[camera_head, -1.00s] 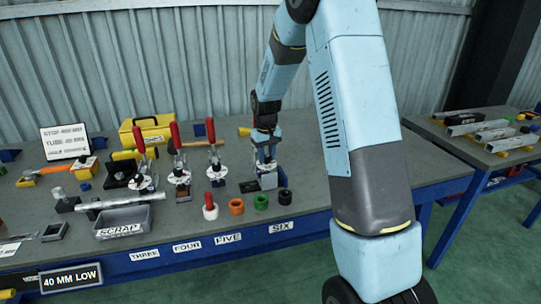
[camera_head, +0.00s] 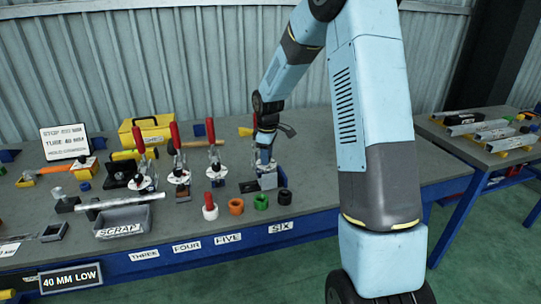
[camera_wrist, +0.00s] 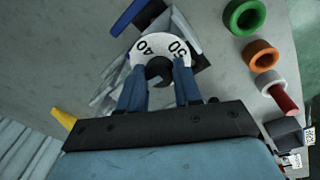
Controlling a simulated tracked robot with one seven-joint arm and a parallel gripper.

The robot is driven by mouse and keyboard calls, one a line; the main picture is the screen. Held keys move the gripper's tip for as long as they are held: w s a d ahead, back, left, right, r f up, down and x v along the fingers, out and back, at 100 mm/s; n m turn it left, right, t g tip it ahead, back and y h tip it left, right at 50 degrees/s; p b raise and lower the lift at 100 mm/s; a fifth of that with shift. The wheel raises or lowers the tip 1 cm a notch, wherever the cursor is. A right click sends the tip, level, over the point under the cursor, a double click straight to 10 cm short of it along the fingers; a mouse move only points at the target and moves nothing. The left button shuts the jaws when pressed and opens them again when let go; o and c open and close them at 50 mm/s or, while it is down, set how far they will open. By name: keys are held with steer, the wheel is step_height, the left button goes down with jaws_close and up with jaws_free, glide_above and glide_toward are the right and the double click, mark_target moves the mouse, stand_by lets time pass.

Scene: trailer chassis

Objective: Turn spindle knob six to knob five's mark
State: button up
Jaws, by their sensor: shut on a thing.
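The knob at station six is a dark round knob (camera_wrist: 159,69) on a white dial (camera_wrist: 147,47) that shows the numbers 40 and 50 in the wrist view. My gripper (camera_wrist: 160,78) has its two blue fingers on either side of the knob and is shut on it. In the head view my gripper (camera_head: 265,158) is over the grey block above the SIX label (camera_head: 280,227), and it hides the dial there. Knob five (camera_head: 215,168) stands to the left, with a white dial under it; its mark is too small to read.
Red-handled clamps (camera_head: 177,137) stand left of my gripper. A grey scrap tray (camera_head: 123,222) lies farther left. The bench right of my gripper is clear.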

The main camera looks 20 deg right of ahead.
steer(key=shift+n, duration=0.6)
steer(key=o, duration=1)
steer(key=shift+o, duration=0.2)
steer(key=shift+r, duration=0.1)
step_height(320, 180, up, 13)
steer(key=s, duration=0.1)
steer(key=shift+r, duration=0.2)
steer(key=shift+s, duration=0.1)
